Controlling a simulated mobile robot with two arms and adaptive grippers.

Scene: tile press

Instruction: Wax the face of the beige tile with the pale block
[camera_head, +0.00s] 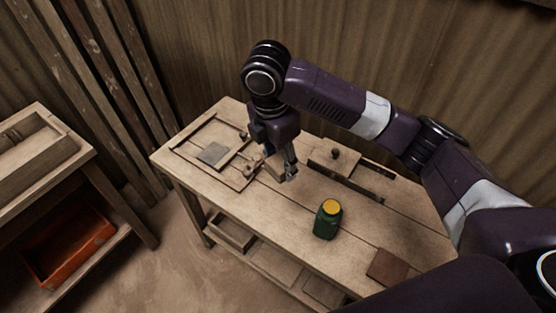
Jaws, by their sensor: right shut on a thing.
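My right gripper (288,172) reaches down from above to the far half of the wooden workbench. It is shut on a small pale block (274,168), which is partly hidden by the fingers. The block is low over the bench top, and I cannot tell whether it touches anything. I cannot make out a beige tile for certain. A grey square plate (213,153) lies in a shallow wooden frame (186,151) to the left of the gripper. My left gripper is not in view.
A green jar with a yellow lid (327,219) stands right of the gripper. A brown square tile (387,267) lies near the right end. A wooden piece with a dark knob (332,161) sits behind. An orange crate (68,246) is on a shelf at left.

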